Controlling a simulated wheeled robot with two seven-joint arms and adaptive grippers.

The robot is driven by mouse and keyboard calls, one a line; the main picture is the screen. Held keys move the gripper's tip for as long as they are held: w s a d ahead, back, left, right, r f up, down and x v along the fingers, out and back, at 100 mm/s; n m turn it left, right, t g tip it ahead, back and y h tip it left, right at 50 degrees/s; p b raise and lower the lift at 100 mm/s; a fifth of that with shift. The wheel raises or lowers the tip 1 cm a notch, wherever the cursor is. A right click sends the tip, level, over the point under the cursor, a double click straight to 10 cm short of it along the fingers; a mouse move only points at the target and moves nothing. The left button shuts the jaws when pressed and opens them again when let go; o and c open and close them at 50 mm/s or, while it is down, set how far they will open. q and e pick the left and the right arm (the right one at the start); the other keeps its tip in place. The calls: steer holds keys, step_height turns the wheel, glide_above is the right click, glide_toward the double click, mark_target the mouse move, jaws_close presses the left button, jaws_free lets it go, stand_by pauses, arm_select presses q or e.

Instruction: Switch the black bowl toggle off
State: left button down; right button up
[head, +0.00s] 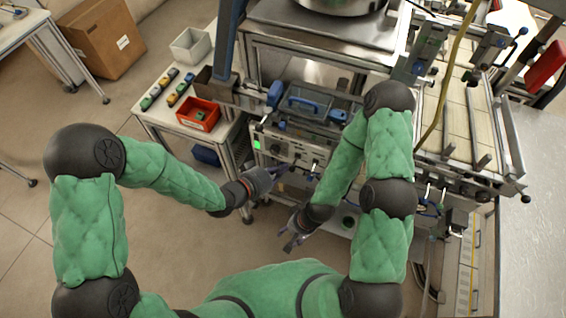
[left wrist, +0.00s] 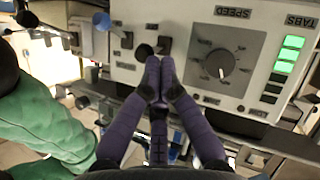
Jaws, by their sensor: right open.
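The control panel (left wrist: 200,20) fills the top of the left wrist view, upside down. Small black switches (left wrist: 164,44) sit at and just above my left fingertips. One has a round black base (left wrist: 143,52), partly hidden by a finger. I cannot read which one is the bowl toggle, or its position. My left gripper (left wrist: 160,68) has its purple fingers together, at or very near the panel; contact is unclear. In the head view, the left gripper (head: 284,170) is in front of the panel (head: 285,150). My right gripper (head: 291,243) is open and empty, lower and away from the panel.
A large speed dial (left wrist: 220,64) and green lights (left wrist: 289,54) are beside the switches. A blue-handled lid (head: 305,103) is above the panel. A red bin (head: 198,114) stands on a side table at left.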

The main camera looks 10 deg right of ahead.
steer(key=shift+f+b, duration=0.4)
steer(key=shift+f, duration=0.15)
steer(key=shift+r, duration=0.1)
steer(key=shift+r+p, duration=0.55)
steer(key=shift+p, duration=0.1)
